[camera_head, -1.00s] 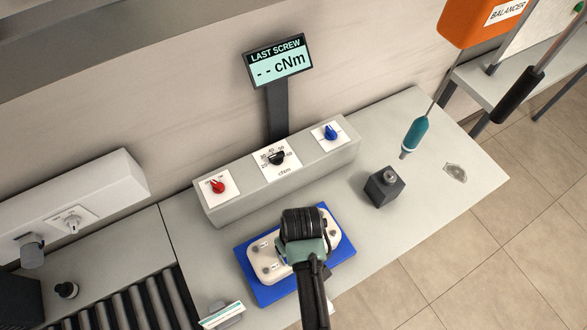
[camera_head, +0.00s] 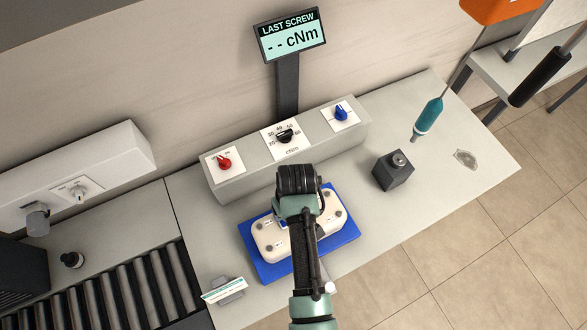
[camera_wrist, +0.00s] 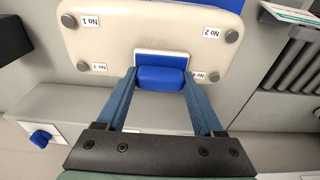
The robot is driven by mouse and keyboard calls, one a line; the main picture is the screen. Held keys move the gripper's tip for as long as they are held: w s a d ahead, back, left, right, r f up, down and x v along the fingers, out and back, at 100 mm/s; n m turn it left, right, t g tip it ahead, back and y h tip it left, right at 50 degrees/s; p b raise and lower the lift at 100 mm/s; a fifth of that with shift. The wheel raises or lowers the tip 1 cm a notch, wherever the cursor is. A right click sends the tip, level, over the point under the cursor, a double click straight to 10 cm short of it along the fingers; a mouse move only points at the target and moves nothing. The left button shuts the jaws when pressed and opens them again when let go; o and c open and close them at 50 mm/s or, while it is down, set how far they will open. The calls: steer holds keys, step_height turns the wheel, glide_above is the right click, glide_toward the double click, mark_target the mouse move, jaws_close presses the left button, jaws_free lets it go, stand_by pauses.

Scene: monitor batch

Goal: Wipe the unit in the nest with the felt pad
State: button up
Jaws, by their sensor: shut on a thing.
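The unit (camera_wrist: 150,28) is a cream slab with rounded corners, dark round screws at its corners and labels No 1 to No 4. In the head view it (camera_head: 270,246) lies on the blue nest (camera_head: 262,268), partly hidden by my arm. My gripper (camera_wrist: 161,80) is shut on a blue block, apparently the felt pad (camera_wrist: 160,78). The pad is over the unit's edge between labels No 3 and No 4, beside a white-framed patch. I cannot tell whether it touches. In the head view my gripper (camera_head: 297,190) is above the unit, its fingertips hidden.
A grey control box (camera_head: 283,160) with red, black and blue knobs stands behind the nest. A dark block (camera_head: 392,172) and a hanging teal screwdriver (camera_head: 428,116) are to the right. A card stand (camera_head: 225,288) is at front left, beside the roller conveyor (camera_head: 130,290).

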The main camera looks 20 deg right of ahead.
steer(key=shift+s+p, duration=1.65)
steer(key=shift+s, duration=0.55)
steer(key=shift+w+r+p, duration=0.1)
steer(key=shift+r+p, duration=0.4)
steer(key=shift+r, duration=0.05)
step_height(320, 180, up, 6)
steer(key=p, duration=0.6)
